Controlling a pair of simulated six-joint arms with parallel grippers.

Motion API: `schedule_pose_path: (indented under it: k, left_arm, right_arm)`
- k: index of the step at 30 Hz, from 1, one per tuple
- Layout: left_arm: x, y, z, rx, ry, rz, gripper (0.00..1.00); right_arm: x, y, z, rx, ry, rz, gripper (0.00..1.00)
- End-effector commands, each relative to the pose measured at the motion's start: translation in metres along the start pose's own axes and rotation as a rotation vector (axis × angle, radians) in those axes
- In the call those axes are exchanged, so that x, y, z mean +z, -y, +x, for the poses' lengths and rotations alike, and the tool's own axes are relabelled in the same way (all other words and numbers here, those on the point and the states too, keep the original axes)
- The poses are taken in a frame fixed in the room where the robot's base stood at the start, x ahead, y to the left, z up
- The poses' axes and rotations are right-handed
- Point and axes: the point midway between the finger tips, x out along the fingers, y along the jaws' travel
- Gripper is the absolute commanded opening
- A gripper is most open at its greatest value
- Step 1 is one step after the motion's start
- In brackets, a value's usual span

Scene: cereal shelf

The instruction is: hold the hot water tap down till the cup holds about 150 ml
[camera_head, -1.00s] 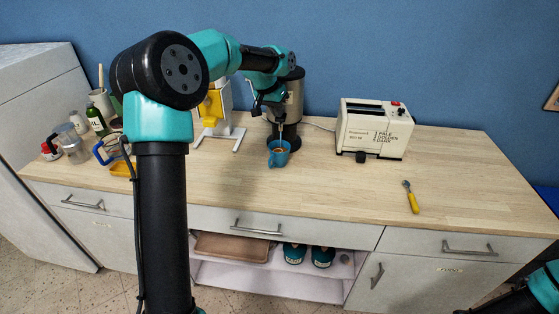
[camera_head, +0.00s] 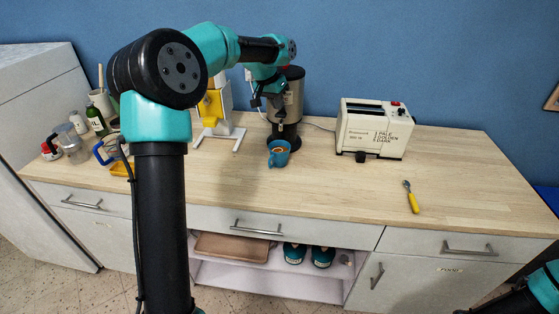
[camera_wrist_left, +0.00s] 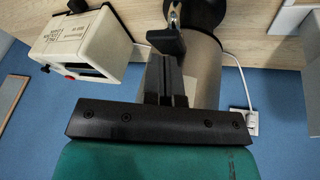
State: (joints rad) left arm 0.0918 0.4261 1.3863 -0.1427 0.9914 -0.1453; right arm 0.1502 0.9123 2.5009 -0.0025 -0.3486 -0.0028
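The hot water urn (camera_head: 292,100) is a steel cylinder with a black base and a tap on its front, at the back of the counter. The blue cup (camera_head: 279,158) stands upright below the tap, with something orange-brown inside; its fill level cannot be read. My left gripper (camera_head: 267,106) is in front of the urn, above and slightly left of the cup. In the left wrist view its fingers (camera_wrist_left: 165,42) are together with nothing between them, near the steel urn body (camera_wrist_left: 207,65). They partly hide the tap, and contact cannot be told. My right gripper is out of view.
A cream toaster (camera_head: 374,128) stands to the right, and a yellow-handled utensil (camera_head: 411,197) lies in front of it. A white stand with a yellow part (camera_head: 211,108) is left of the urn. A glass jug (camera_head: 72,146) and bottles crowd the left end. The front middle counter is clear.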

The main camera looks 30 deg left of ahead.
Motion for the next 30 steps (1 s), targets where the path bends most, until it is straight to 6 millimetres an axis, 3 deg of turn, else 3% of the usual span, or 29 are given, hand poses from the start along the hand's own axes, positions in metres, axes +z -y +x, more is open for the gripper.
schedule_pose_path:
  k: [7,30]
  left_arm:
    - [0.005,-0.003,-0.003,0.000,0.001,0.001,0.00]
    - [0.049,-0.032,-0.032,0.000,0.000,0.000,0.00]
  right_arm:
    - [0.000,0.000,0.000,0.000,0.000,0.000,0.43]
    - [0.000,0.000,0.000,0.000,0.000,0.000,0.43]
